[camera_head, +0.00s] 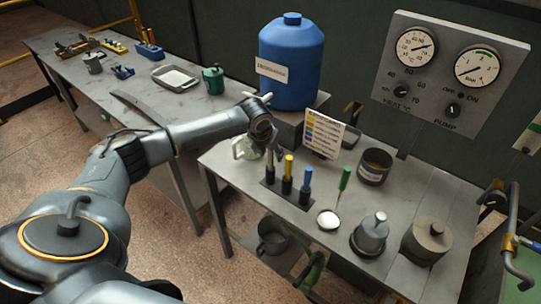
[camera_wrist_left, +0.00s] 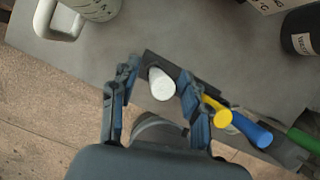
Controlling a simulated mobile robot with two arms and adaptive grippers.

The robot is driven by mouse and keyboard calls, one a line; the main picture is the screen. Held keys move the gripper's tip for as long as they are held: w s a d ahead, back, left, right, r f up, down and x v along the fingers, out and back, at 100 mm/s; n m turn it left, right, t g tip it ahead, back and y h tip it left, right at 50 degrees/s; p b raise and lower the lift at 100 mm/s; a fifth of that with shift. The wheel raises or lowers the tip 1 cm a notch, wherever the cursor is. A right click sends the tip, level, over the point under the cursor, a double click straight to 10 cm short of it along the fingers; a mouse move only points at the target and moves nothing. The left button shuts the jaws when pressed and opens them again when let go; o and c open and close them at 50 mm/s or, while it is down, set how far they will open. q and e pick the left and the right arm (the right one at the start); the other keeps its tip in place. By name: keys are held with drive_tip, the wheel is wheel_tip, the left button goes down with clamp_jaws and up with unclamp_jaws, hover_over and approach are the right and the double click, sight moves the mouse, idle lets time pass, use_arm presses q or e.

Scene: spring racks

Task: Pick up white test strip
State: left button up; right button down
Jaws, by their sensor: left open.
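The white test strip (camera_wrist_left: 160,84) stands in a dark rack (camera_wrist_left: 151,58), its round white end facing the left wrist camera. My left gripper (camera_wrist_left: 154,80) is open, with one finger on each side of the white end in that view; I cannot tell whether either finger touches it. In the head view, the left gripper (camera_head: 268,145) is above the rack's left end and partly covers the white strip. A yellow strip (camera_head: 288,168) and a blue strip (camera_head: 307,180) stand beside it to the right. My right gripper is not in view.
A white jug (camera_head: 246,148) is just left of the rack. A colour chart (camera_head: 324,138) stands behind it. A green-handled spoon (camera_head: 344,180), a dark can (camera_head: 374,166) and metal pots (camera_head: 370,236) are to the right. A blue barrel (camera_head: 291,65) rises behind.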

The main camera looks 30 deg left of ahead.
use_arm(q)
drive_tip(key=shift+f, duration=0.2)
drive_tip(key=c, duration=0.9)
drive_tip(key=shift+c, duration=0.2)
wheel_tip(320, 180, up, 10)
drive_tip(key=shift+f+b, duration=0.1)
drive_tip(key=shift+b, duration=1.15)
drive_tip(key=shift+r+p, duration=0.55)
drive_tip(key=shift+p, duration=0.05)
drive_tip(key=shift+f, duration=0.15)
